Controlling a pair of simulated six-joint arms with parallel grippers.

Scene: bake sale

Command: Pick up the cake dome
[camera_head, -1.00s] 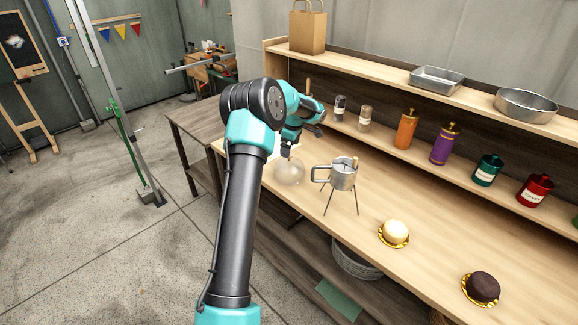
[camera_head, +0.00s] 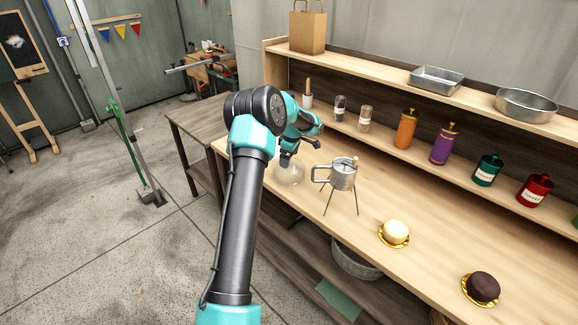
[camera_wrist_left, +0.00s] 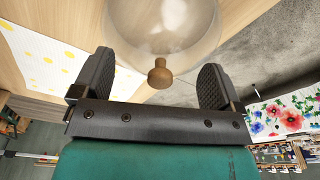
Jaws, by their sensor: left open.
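The cake dome (camera_head: 290,175) is a clear glass dome standing on the wooden table, left of the metal sifter on its stand. In the left wrist view the dome (camera_wrist_left: 160,25) fills the top middle, with its round wooden knob (camera_wrist_left: 160,73) pointing toward my gripper. My left gripper (camera_head: 287,158) is right at the top of the dome. In the left wrist view my left gripper (camera_wrist_left: 156,80) is open, with one finger on each side of the knob and gaps on both sides. The right gripper is not in view.
A metal sifter (camera_head: 344,174) on thin legs stands close to the dome's right. A cream cake (camera_head: 394,232) and a dark cake (camera_head: 482,287) sit on gold plates farther right. Bottles and jars line the shelf behind.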

